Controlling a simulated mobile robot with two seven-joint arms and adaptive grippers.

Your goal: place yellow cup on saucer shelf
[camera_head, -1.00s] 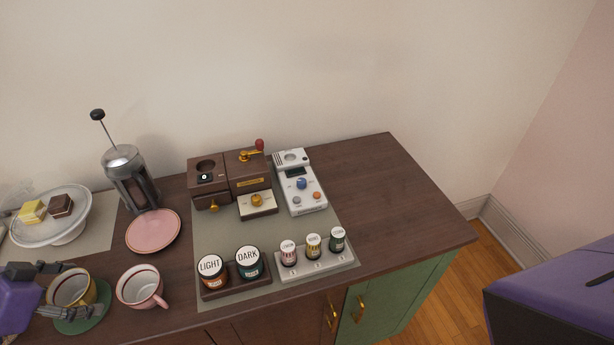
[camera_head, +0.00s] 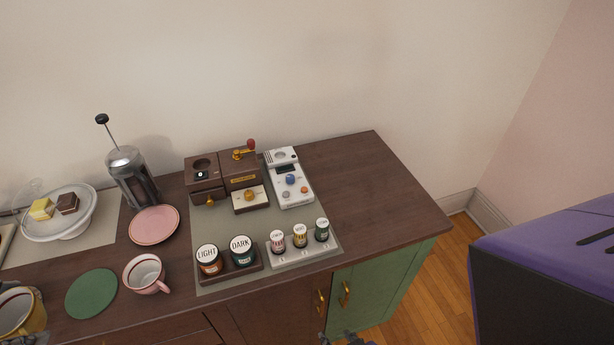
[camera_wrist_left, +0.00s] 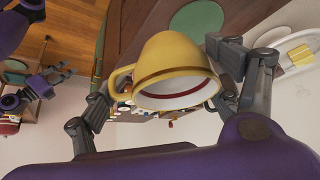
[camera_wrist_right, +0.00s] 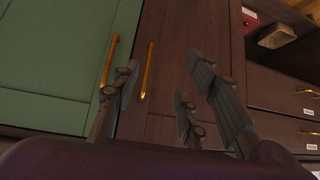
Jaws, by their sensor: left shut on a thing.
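The yellow cup (camera_head: 18,318) is at the lower left edge of the head view, partly cut off. In the left wrist view the yellow cup (camera_wrist_left: 172,62) is tilted, its mouth facing the camera, between the fingers of my left gripper (camera_wrist_left: 160,82), which is shut on it. The green saucer (camera_head: 92,293) lies bare on the counter to the cup's right; it also shows in the left wrist view (camera_wrist_left: 196,18). My right gripper (camera_wrist_right: 163,78) is open and empty in front of the cabinet doors. I cannot make out a saucer shelf.
A pink cup (camera_head: 146,273) and a pink saucer (camera_head: 154,226) stand near the green saucer on the counter (camera_head: 370,190). A French press (camera_head: 132,178), cake stand (camera_head: 62,228), grinder (camera_head: 222,178) and jars (camera_head: 242,250) stand around. The counter's right end is clear.

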